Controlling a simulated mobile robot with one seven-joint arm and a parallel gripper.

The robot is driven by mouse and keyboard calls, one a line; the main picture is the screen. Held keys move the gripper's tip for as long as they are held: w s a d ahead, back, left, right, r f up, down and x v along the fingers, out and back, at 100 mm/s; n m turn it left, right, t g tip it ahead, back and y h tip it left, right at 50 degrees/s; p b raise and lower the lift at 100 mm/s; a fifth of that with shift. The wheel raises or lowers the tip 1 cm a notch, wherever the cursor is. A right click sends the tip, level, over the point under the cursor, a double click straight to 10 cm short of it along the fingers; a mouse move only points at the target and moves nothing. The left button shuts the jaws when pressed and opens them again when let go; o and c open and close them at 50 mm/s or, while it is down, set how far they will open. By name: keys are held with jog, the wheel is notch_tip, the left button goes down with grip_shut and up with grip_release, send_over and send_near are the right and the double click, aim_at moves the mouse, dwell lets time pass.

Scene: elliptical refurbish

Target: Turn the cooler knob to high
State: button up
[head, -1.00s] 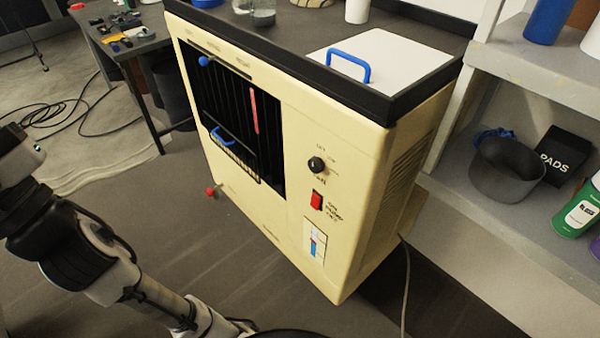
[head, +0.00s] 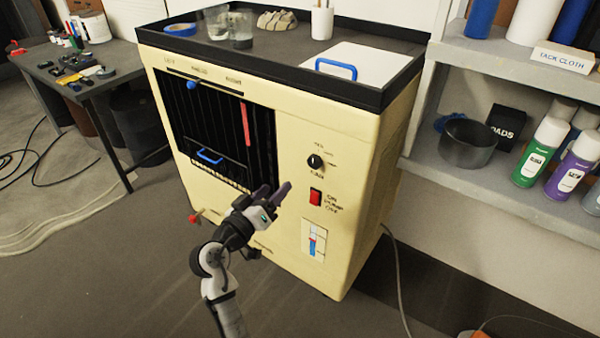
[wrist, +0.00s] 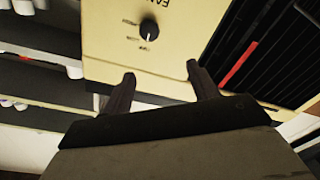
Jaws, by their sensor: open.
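The cooler (head: 290,230) is a cream box with a black louvred grille on its front. Its black round knob (head: 316,161) sits on the upper right of the front panel, with small printed labels around it that I cannot read clearly. The knob also shows in the wrist view (wrist: 149,28), beyond and between the fingertips. My gripper (head: 272,193) is open and empty, in front of the panel, lower and to the left of the knob. In the wrist view my gripper's two dark fingers (wrist: 160,80) are spread and apart from the knob.
A red tap (head: 196,217) sticks out low at the left. A white lid with a blue handle (head: 337,68) lies on top. Shelves with spray cans (head: 541,150) stand at right.

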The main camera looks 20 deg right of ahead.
aim_at(313, 164)
jog(key=shift+g, duration=0.5)
jog(key=p+x, duration=0.1)
jog(key=x, duration=0.3)
jog(key=s+p+x, duration=0.1)
jog(key=x, duration=0.3)
jog(key=d+p+x, duration=0.1)
jog(key=x, duration=0.3)
jog(key=shift+d+f, duration=0.2)
jog(key=shift+d, duration=0.2)
jog(key=shift+w+d+f, duration=0.1)
jog(key=shift+w+d, duration=0.35)
jog(key=shift+d, duration=0.1)
jog(key=shift+m, duration=0.3)
jog(key=c, duration=1)
